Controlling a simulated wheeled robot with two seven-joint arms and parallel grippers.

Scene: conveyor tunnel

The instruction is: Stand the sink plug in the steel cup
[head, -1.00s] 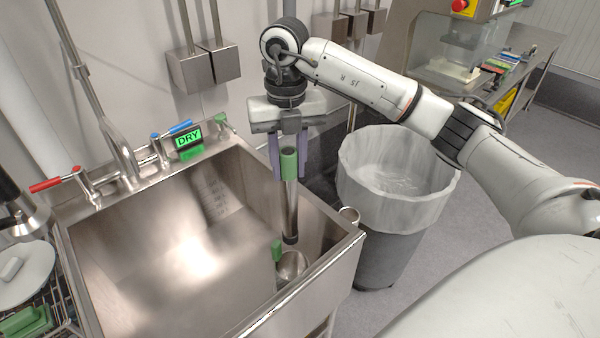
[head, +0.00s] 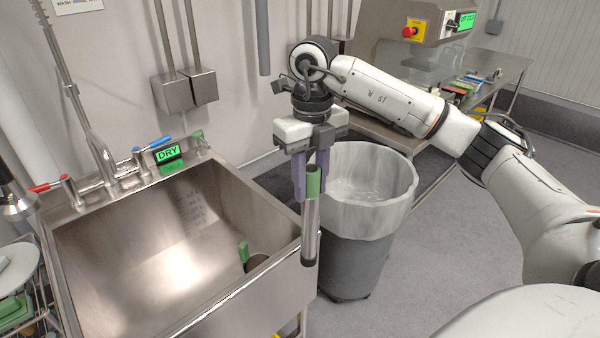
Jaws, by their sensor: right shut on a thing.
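The sink plug is a long steel tube (head: 311,228) with a green top and a dark lower end. My right gripper (head: 312,188) is shut on its green top and holds it upright. The tube hangs at the right rim of the sink, and its dark lower end shows in front of the sink's right corner. The steel cup is not clearly visible now; the tube covers the spot at the rim where a small round cup showed earlier. My left gripper is not in view.
The steel sink (head: 130,270) looks empty apart from a green-handled piece (head: 244,252) beside a round metal fitting. A lined grey bin (head: 345,255) stands just behind and right of the tube. A green DRY sign (head: 168,153) sits on the back rim.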

